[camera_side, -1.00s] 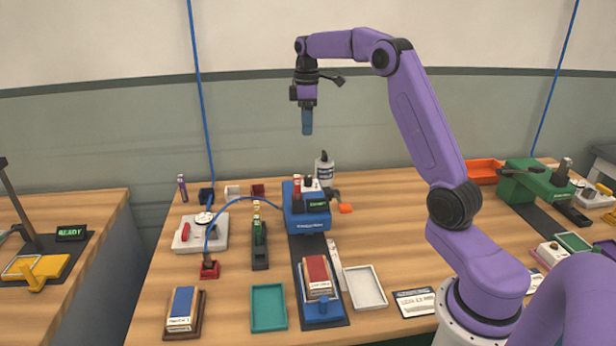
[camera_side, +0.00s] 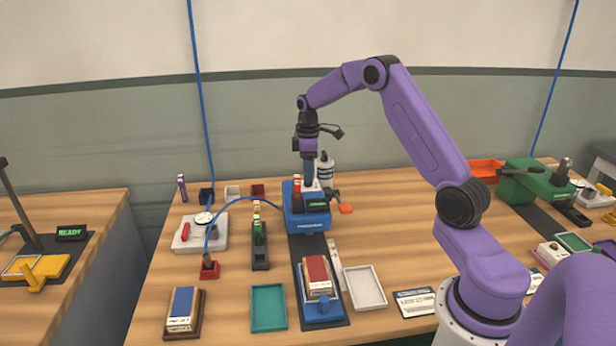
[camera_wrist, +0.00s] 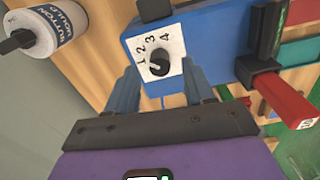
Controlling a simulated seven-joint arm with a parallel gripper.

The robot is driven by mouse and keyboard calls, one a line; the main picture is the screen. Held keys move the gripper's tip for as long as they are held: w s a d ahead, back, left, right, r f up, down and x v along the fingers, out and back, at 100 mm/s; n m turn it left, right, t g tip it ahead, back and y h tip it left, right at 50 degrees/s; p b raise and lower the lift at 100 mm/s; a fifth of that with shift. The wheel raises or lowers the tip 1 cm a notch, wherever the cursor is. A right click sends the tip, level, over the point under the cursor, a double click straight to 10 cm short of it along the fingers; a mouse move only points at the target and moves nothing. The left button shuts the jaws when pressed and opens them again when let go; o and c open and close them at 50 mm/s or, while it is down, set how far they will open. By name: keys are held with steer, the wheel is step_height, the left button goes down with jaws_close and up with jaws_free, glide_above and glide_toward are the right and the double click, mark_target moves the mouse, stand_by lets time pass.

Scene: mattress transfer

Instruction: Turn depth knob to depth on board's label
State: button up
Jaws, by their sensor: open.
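The depth knob (camera_wrist: 158,63) is small and dark, on a white dial plate (camera_wrist: 173,72) numbered 1 to 4 on top of the blue machine (camera_side: 306,222). I cannot tell for sure which number its pointer marks. My gripper (camera_wrist: 160,90) is open and empty, its two blue fingers on either side of the plate's near edge in the wrist view. In the side view my gripper (camera_side: 309,180) points down just above the machine's top, hiding the knob. A red-topped board stack (camera_side: 318,273) lies on the blue sled before the machine; its label is too small to read.
A red handle (camera_wrist: 285,100) juts up beside the dial. A white bottle (camera_side: 325,172) stands behind the machine; it also shows in the wrist view (camera_wrist: 42,30). A blue-topped stack (camera_side: 183,303), a teal tray (camera_side: 269,290) and a white tray (camera_side: 382,287) lie in front.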

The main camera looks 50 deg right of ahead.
steer(key=shift+f, duration=1.35)
steer(key=shift+c, duration=0.3)
jaws_close()
